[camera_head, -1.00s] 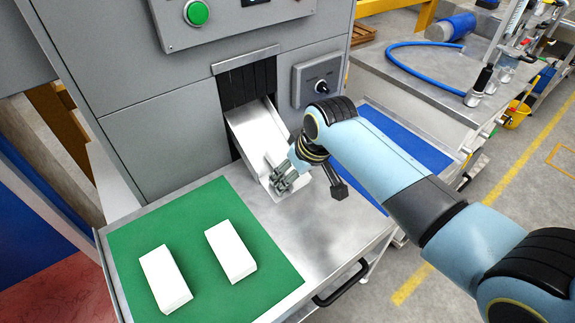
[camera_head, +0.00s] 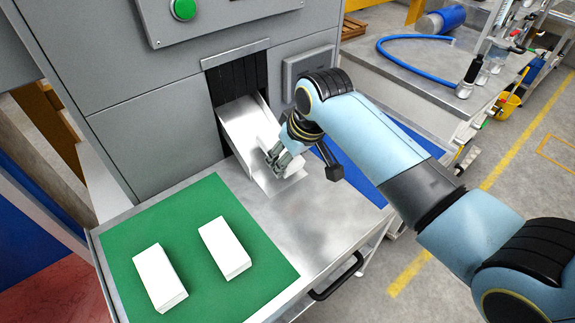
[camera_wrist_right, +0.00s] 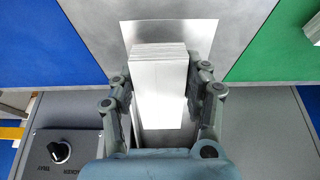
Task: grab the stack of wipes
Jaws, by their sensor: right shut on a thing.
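My right gripper (camera_head: 278,160) is at the lower end of the metal chute (camera_head: 238,128). It is shut on a white stack of wipes (camera_wrist_right: 160,92). In the right wrist view the stack lies between the two fingers, its layered edge facing the far side. In the head view the gripper largely hides this stack. Two more white stacks lie apart on the green mat, a left one (camera_head: 159,277) and a right one (camera_head: 225,247). My left gripper is not in view.
The green mat (camera_head: 203,292) covers the left of the metal table, with bare metal (camera_head: 293,222) beside it. A blue mat (camera_head: 408,146) lies at the right, partly behind my arm. The grey machine (camera_head: 150,120) with a green button (camera_head: 183,9) stands behind.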

